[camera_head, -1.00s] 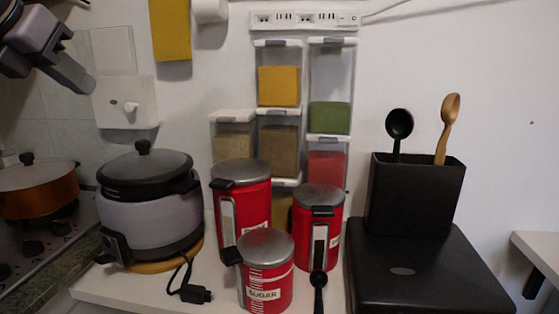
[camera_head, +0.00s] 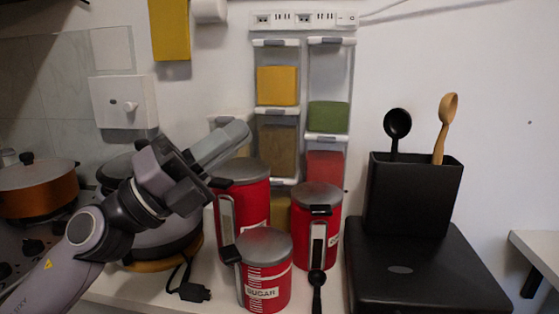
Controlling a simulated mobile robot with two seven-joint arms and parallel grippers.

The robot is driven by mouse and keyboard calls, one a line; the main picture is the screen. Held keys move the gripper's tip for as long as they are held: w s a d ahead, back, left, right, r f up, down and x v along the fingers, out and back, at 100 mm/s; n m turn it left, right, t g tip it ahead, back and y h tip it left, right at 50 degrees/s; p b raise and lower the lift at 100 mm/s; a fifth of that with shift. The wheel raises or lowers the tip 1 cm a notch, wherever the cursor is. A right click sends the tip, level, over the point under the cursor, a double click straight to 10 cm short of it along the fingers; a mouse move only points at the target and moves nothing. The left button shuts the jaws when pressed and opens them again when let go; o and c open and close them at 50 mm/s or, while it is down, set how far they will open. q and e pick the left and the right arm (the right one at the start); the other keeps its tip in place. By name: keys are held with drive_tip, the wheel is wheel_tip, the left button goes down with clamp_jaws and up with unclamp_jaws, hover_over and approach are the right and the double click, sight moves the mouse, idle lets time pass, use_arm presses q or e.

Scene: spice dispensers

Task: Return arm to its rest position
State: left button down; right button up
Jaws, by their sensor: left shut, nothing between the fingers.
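My left arm comes in from the lower left. Its gripper (camera_head: 240,137) is shut and empty, its fingers pointing up and to the right. It shows in front of the left spice dispenser and the top of the back red canister (camera_head: 242,195). The arm covers much of the rice cooker (camera_head: 172,243). I cannot tell whether the gripper touches anything. My right gripper is not in view. The wall spice dispensers hold yellow (camera_head: 277,86), brown (camera_head: 277,148), green (camera_head: 328,117) and red (camera_head: 325,168) spices.
Red canisters, including the sugar one (camera_head: 264,275), stand on the white counter with a black spoon (camera_head: 317,290). A black utensil holder (camera_head: 414,196) stands on a black box (camera_head: 423,270) at right. An orange pot (camera_head: 38,190) sits on the stove at left. The upper right wall is clear.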

use_arm(q)
drive_tip(key=w+a+f+n+t+y, duration=0.2)
drive_tip(key=a+f+n+t+y, duration=0.5)
drive_tip(key=n, duration=0.5)
drive_tip(key=w+a+f+n+t+y, duration=0.1)
drive_tip(key=a+f+n+t+y, duration=0.3)
drive_tip(key=n+y, duration=0.65)
drive_tip(key=s+a+f+n+g+y, duration=0.2)
drive_tip(key=f+n, duration=0.2)
drive_tip(key=f, duration=0.4)
drive_tip(key=s+a+f+n+g+y, duration=0.1)
drive_tip(key=a+f+n+g+y, duration=0.2)
drive_tip(key=f, duration=0.4)
drive_tip(key=s+f+n+g, duration=0.2)
drive_tip(key=s+f+g, duration=0.4)
drive_tip(key=s+f, duration=0.5)
drive_tip(key=s+f+n+g, duration=0.2)
drive_tip(key=s+f+g, duration=0.55)
drive_tip(key=s, duration=0.65)
drive_tip(key=w+d+f+t+h+p, duration=0.2)
drive_tip(key=w+t+p, duration=0.5)
drive_tip(key=t+p, duration=0.1)
drive_tip(key=shift+w+h, duration=0.15)
drive_tip(key=shift+h, duration=0.2)
drive_tip(key=shift+m, duration=0.25)
